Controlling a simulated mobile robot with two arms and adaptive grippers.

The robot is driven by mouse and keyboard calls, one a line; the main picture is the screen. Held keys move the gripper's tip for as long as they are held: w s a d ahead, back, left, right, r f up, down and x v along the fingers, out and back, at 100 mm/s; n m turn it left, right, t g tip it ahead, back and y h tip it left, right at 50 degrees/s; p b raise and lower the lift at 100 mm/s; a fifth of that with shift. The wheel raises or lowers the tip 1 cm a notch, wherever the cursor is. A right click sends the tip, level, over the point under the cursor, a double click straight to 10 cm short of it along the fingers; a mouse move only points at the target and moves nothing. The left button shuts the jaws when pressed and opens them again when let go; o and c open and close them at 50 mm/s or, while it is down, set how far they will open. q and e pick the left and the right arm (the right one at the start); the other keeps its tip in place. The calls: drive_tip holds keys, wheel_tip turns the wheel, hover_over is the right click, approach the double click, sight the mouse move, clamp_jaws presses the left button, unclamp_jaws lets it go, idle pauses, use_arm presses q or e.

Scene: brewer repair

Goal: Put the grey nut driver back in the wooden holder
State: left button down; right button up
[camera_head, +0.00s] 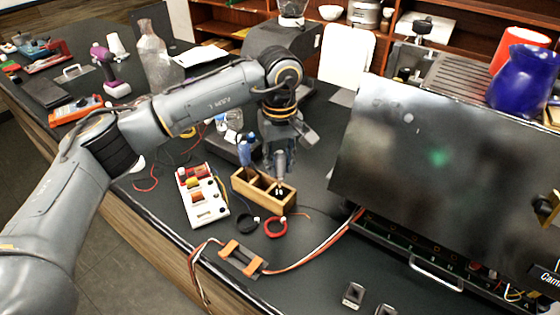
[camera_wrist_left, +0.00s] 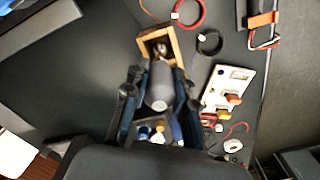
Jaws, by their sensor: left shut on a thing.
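The grey nut driver (camera_head: 281,162) is upright in my left gripper (camera_head: 280,146), handle up and shaft down. My left gripper is shut on its handle. The wooden holder (camera_head: 250,194) stands on the dark counter below it. The driver's lower end is at the holder's right-hand compartment; I cannot tell how deep it reaches. In the left wrist view the grey handle (camera_wrist_left: 160,88) sits between the two fingers, and the holder's rim (camera_wrist_left: 175,45) shows just past it. The fingers hide part of the holder there. My right gripper is not in view.
A white board with coloured parts (camera_head: 203,196) lies left of the holder. Black and red cable rings (camera_head: 275,228) lie in front. A large dark panel (camera_head: 440,160) rises to the right.

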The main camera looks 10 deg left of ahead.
sight(280, 152)
use_arm(q)
drive_tip(key=shift+f+b, duration=0.8)
drive_tip(key=shift+f, duration=0.25)
drive_tip(key=c, duration=0.6)
unclamp_jaws()
drive_tip(key=shift+r+p, duration=1.6)
drive_tip(key=shift+r, duration=1.95)
drive_tip(key=shift+f, duration=0.1)
